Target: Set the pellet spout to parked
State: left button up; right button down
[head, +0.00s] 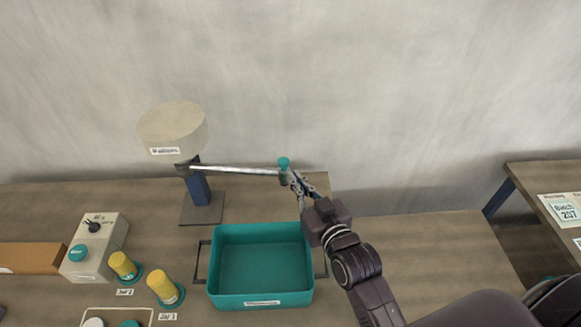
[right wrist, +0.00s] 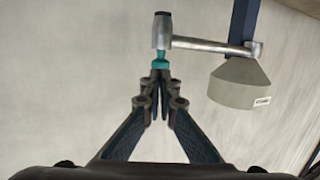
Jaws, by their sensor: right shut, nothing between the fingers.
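The pellet spout (head: 235,169) is a silver pipe reaching right from the post under a beige hopper (head: 173,130). Its outer end carries a teal knob (head: 284,163) on top and a short downward nozzle. The spout end hangs above the back right of the teal bin. My right gripper (head: 297,182) is shut and empty beside the spout's outer end. In the right wrist view the spout (right wrist: 205,45) runs right from its end piece, and the closed fingertips (right wrist: 160,76) are right by the teal knob (right wrist: 161,56); I cannot tell whether they touch. My left gripper is out of view.
The teal bin (head: 229,299) stands empty on the wooden bench. Left of it are two yellow jars (head: 123,265) (head: 165,288), a control box (head: 93,247) and a brown box (head: 32,258). The bench right of my arm is clear. Another table (head: 540,175) stands at the right.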

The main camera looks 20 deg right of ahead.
aim_at(286, 165)
jog(key=shift+w+p, duration=0.3)
jog(key=shift+w, duration=0.9)
jog(key=shift+w+a+f, duration=0.1)
jog(key=shift+w+f, duration=0.05)
jog(key=shift+w, duration=0.2)
jog(key=shift+w+f, duration=0.15)
jog(key=shift+w, duration=0.2)
pick_arm(q)
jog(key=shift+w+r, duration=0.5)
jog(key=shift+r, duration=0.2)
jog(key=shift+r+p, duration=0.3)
jog(key=shift+p, duration=0.15)
pick_arm(e)
jog(key=w, duration=0.1)
jog(key=w+d, duration=0.2)
jog(key=shift+w, duration=0.4)
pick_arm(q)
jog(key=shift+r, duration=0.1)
